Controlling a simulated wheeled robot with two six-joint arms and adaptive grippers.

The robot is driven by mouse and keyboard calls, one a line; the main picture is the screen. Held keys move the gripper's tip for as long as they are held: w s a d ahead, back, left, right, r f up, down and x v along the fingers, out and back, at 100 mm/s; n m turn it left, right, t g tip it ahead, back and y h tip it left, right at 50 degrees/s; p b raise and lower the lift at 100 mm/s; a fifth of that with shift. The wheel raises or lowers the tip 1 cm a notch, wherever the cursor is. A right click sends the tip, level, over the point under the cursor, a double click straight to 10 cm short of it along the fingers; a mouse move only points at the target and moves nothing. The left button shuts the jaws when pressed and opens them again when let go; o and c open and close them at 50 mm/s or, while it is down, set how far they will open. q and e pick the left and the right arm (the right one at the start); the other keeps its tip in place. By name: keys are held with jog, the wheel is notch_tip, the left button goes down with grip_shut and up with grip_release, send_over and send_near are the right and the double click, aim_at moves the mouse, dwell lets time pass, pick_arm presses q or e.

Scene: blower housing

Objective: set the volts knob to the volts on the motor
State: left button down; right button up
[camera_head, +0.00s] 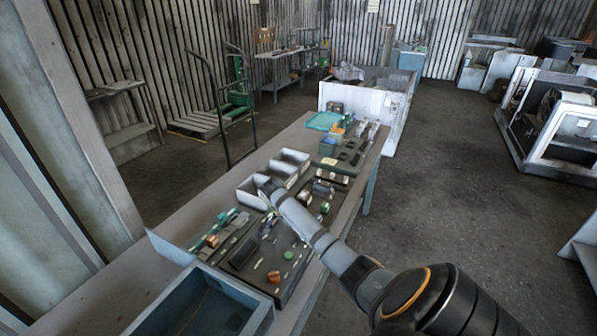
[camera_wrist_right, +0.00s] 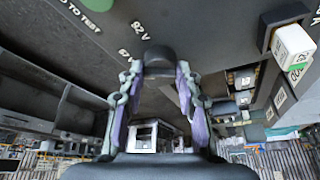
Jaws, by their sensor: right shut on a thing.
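My right gripper (camera_wrist_right: 160,72) is shut on a dark rounded knob (camera_wrist_right: 161,57) in the wrist view. The knob sits between the fingertips, against a dark grey panel (camera_wrist_right: 190,25). The knob's pointer, if any, does not show. I cannot make out a motor's volts label in either view. My left gripper is out of view.
A green button (camera_wrist_right: 97,8) and cut-off "TO TEST" lettering show on the panel. A white block (camera_wrist_right: 292,44) with a green label stands at the right. On the bench are light grey bins (camera_head: 290,163), a blue-grey tray (camera_head: 205,312) and a dark board (camera_head: 262,262) with small parts.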

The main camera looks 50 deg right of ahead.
aim_at(295, 239)
dwell(0.4)
jog(key=o, duration=1.2)
jog(key=shift+c, duration=0.2)
jog(key=shift+a+r, duration=0.1)
jog(key=shift+r, duration=0.15)
jog(key=v, duration=0.2)
jog(key=shift+w+a+r, duration=0.15)
jog(key=shift+a+r, duration=0.1)
jog(key=shift+r, duration=0.05)
jog(key=w+a, duration=0.1)
jog(key=a, duration=0.2)
jog(key=w+a, duration=0.1)
jog(key=a, duration=0.7)
jog(key=shift+w+a+f, duration=0.15)
jog(key=shift+w, duration=0.25)
